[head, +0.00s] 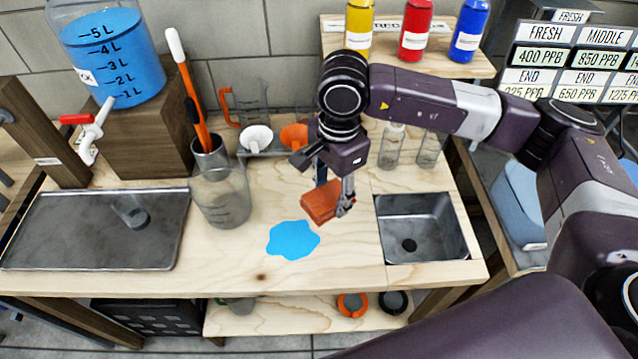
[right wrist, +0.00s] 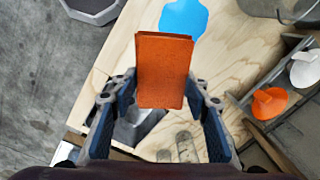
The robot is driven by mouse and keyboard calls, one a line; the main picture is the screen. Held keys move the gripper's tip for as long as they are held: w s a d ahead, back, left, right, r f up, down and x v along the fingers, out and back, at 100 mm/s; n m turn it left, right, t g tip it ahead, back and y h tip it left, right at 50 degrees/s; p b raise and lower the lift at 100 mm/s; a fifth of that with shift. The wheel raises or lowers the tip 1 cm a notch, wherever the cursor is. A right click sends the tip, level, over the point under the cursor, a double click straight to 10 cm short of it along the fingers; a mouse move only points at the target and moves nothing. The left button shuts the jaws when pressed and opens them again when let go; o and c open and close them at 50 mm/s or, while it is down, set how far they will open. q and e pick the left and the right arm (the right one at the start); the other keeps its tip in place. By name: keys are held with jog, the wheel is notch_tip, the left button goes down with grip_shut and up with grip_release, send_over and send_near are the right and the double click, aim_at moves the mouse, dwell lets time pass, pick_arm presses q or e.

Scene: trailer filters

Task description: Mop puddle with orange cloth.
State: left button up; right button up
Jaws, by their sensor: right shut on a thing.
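The orange cloth (head: 318,204) is a folded, block-like piece held in my right gripper (head: 334,190). It hangs over the wooden worktop, to the right of and behind the puddle, and appears apart from it. The blue puddle (head: 292,241) lies flat on the worktop. In the right wrist view, the cloth (right wrist: 165,70) sits between the two fingers of my right gripper (right wrist: 162,98), and the puddle (right wrist: 184,17) shows beyond the cloth, partly hidden by it. My left gripper is not in view.
A clear pitcher (head: 221,198) stands left of the puddle on the worktop (head: 240,270). A metal sink (head: 430,228) is to the right, and a metal tray (head: 80,232) at the left. Funnels and glass bottles stand behind. The worktop in front of the puddle is clear.

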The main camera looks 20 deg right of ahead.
aim_at(318, 192)
jog(key=w+f+m+p, duration=0.1)
jog(key=m, duration=0.4)
jog(key=w+a+f+m+p, duration=0.1)
jog(key=w+f+m, duration=0.1)
jog(key=m, duration=0.3)
jog(key=w+f+m+p, duration=0.1)
jog(key=w+m, duration=0.1)
jog(key=m, duration=0.4)
jog(key=shift+a+f, duration=0.15)
jog(key=shift+f, duration=0.2)
jog(key=shift+m, duration=0.3)
notch_tip(318, 192, down, 5)
jog(key=b, duration=0.3)
jog(key=shift+w, duration=0.1)
